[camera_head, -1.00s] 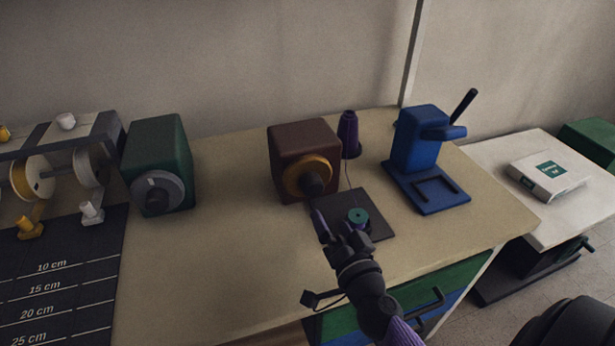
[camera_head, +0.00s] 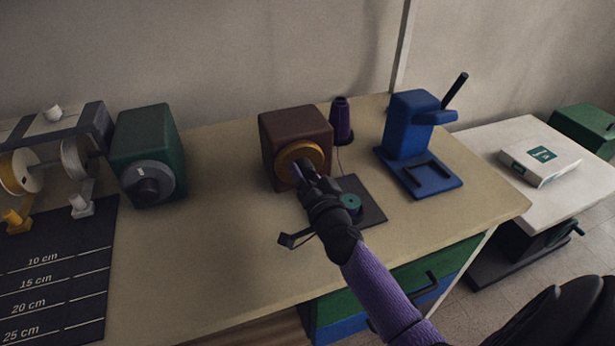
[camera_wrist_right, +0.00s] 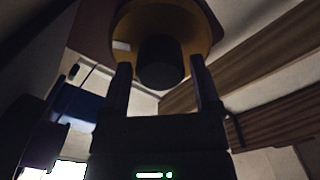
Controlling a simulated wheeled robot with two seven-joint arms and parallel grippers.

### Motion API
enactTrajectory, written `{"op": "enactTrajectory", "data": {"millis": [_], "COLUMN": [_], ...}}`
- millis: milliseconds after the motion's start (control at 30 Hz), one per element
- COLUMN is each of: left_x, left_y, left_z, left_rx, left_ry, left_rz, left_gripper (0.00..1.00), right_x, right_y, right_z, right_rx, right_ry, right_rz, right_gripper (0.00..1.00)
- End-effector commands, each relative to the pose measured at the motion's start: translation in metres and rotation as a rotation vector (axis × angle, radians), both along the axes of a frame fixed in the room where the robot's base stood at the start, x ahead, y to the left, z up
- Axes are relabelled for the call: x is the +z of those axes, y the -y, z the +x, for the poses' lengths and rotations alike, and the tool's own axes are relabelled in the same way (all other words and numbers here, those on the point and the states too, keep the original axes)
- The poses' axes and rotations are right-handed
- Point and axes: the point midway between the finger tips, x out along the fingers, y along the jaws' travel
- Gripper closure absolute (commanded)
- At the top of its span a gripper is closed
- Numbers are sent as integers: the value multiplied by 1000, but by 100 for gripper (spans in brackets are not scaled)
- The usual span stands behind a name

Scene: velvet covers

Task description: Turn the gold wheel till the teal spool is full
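The gold wheel (camera_head: 287,158) is on the front of a brown box (camera_head: 290,126). In the right wrist view the gold wheel (camera_wrist_right: 195,30) has a dark knob (camera_wrist_right: 160,62) sticking out toward me. My right gripper (camera_head: 304,172) is at the wheel and hides the knob in the head view. In the wrist view my right gripper (camera_wrist_right: 162,80) is open, its fingers apart on either side of the knob's end, with no clear contact. The teal spool (camera_head: 350,201) stands on a dark plate right of the gripper; how full it is cannot be told. My left gripper is out of view.
A purple thread cone (camera_head: 341,122) stands right of the brown box, with a thread running down. A blue press (camera_head: 410,130) with a black lever is farther right. A green box (camera_head: 146,140) with a grey dial stands left. The table between is clear.

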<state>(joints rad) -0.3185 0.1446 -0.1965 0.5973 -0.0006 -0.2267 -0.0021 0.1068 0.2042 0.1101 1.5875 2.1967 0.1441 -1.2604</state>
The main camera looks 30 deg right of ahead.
Motion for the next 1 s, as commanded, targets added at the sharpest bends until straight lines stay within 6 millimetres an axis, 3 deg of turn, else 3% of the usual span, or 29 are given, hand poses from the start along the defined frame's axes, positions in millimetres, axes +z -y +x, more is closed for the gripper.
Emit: {"op": "enactTrajectory", "data": {"millis": [33,333,667,1000], "left_x": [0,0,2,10], "left_y": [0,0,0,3], "left_z": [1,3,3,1], "left_rx": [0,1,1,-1], "left_ry": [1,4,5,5], "left_rz": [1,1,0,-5], "left_gripper": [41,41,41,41], "right_x": [0,0,0,0], "right_y": [0,0,0,0], "right_z": [0,0,0,0], "right_rx": [0,0,-1,-1], "right_ry": [0,0,13,73], "right_rz": [0,0,58,315], "right_gripper": [32,95,95,95]}}
